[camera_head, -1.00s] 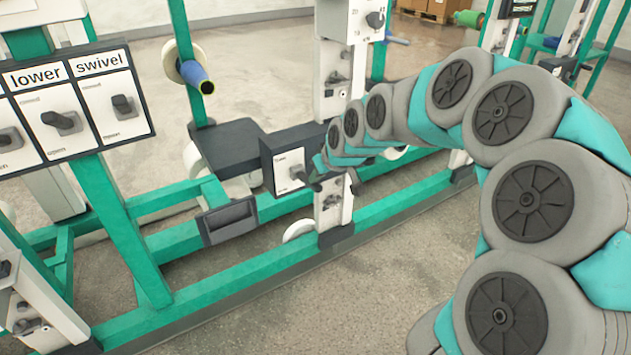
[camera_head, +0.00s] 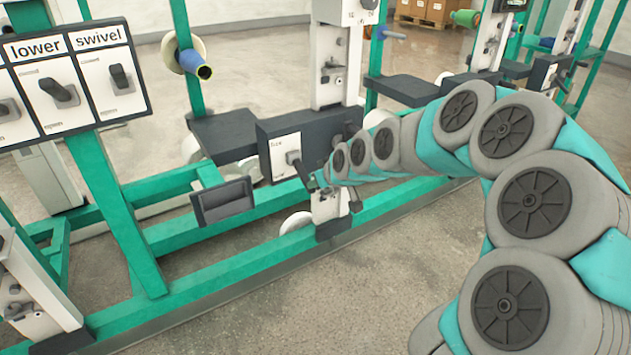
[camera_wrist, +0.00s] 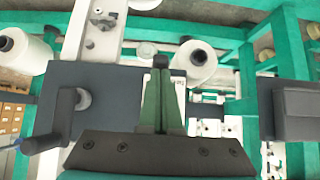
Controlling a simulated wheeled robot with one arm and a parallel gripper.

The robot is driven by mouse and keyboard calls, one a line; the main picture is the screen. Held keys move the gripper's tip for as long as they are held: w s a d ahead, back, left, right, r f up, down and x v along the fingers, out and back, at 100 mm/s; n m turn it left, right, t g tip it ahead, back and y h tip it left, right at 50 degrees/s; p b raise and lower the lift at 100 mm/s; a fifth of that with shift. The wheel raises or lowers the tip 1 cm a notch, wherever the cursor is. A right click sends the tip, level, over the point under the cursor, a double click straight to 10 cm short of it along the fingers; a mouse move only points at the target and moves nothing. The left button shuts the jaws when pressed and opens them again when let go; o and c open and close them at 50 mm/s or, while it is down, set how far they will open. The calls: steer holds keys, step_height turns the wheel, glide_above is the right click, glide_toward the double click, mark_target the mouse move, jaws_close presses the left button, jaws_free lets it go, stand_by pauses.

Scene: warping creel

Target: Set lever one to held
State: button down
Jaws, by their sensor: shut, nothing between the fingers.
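A dark box with a white plate (camera_head: 285,156) stands on the creel frame. A dark lever (camera_head: 294,158) on this plate slants down to the right; I cannot read whether it is lever one. My gripper (camera_head: 316,181) is just right of the lever's lower end; contact is unclear. In the wrist view, my gripper (camera_wrist: 160,75) has its green fingers together, in front of the plate (camera_wrist: 176,88) and hiding most of it. A dark knob (camera_wrist: 147,50) shows just past the fingertips, perhaps the lever's end.
A dark crank-shaped handle (camera_wrist: 65,115) juts from the box beside my fingers. A panel (camera_head: 70,84) with levers marked lower and swivel is at left. Green rails (camera_head: 230,270), a dark tray (camera_head: 222,201) and a post (camera_head: 338,65) surround the box. Open floor lies in front.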

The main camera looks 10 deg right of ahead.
steer(key=shift+f, duration=0.5)
steer(key=shift+a, duration=0.1)
steer(key=s+d+r, duration=0.3)
steer(key=s+r, duration=0.3)
steer(key=s, duration=0.5)
steer(key=shift+d+r, duration=0.2)
steer(key=shift+d, duration=0.15)
steer(key=shift+s, duration=0.1)
steer(key=s+a+r+m+g+h+p, duration=0.1)
steer(key=s+g+p, duration=0.3)
steer(key=s, duration=1.3)
steer(key=s+a+r+m+g+h+p, duration=0.1)
steer(key=s+g, duration=0.5)
steer(key=s, duration=1.1)
steer(key=a+m+p, duration=0.1)
steer(key=a+p, duration=0.1)
steer(key=shift+m+g+h+p, duration=0.3)
steer(key=shift+h+p, duration=0.1)
